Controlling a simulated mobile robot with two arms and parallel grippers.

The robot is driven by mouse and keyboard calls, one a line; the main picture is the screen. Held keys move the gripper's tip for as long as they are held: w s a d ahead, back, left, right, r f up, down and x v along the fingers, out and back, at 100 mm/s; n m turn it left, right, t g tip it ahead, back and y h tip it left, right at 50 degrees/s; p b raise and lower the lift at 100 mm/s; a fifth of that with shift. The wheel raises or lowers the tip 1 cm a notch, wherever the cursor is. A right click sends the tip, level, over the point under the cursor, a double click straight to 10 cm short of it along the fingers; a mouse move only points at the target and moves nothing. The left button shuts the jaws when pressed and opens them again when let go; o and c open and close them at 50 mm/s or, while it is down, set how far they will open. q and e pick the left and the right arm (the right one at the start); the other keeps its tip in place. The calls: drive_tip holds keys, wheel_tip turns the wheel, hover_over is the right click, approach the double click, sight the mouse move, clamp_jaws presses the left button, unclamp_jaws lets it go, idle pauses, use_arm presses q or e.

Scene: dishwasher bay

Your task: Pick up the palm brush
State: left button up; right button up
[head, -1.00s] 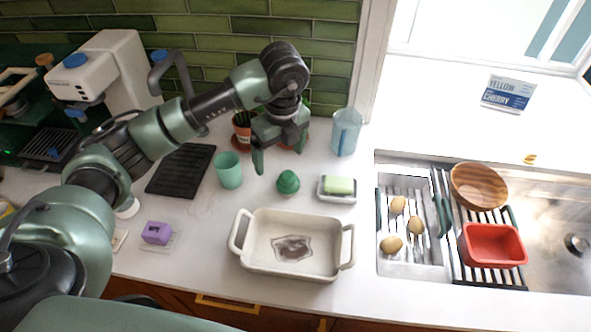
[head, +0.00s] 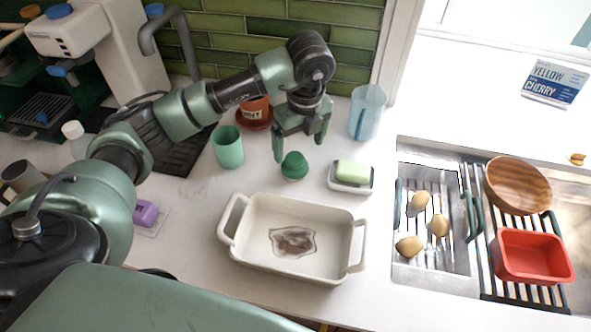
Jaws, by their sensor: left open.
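The palm brush (head: 294,167) is a small green rounded knob standing on the white counter, behind the baking dish. My left gripper (head: 299,150) points down with its two fingers apart and nothing between them. It is just above and behind the brush in the picture, with one fingertip close to the brush's left side. I cannot tell whether that finger touches it. My right gripper is not in view.
A white baking dish (head: 250,263) with a brown stain stands in front. A soap dish (head: 352,187) with a green bar is to the right, a green cup (head: 227,148) to the left. A blue pitcher (head: 367,112) and a terracotta pot (head: 254,113) stand behind.

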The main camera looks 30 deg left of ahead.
sight(295, 156)
use_arm(q)
drive_tip(key=shift+f, duration=0.4)
drive_tip(key=f+p, duration=0.1)
drive_tip(key=f, duration=0.1)
drive_tip(key=a+f+p, duration=0.1)
drive_tip(key=f+p, duration=0.1)
drive_tip(key=f, duration=0.1)
drive_tip(key=shift+f, duration=0.85)
drive_tip(key=c, duration=1.5)
drive_tip(key=shift+r, duration=0.1)
drive_tip(key=shift+w+a+r, duration=0.1)
drive_tip(key=shift+r, duration=0.6)
wheel_tip(295, 156, up, 9)
drive_tip(key=b, duration=0.3)
drive_tip(key=shift+r, duration=0.1)
wheel_tip(295, 156, up, 9)
drive_tip(key=shift+r, duration=0.2)
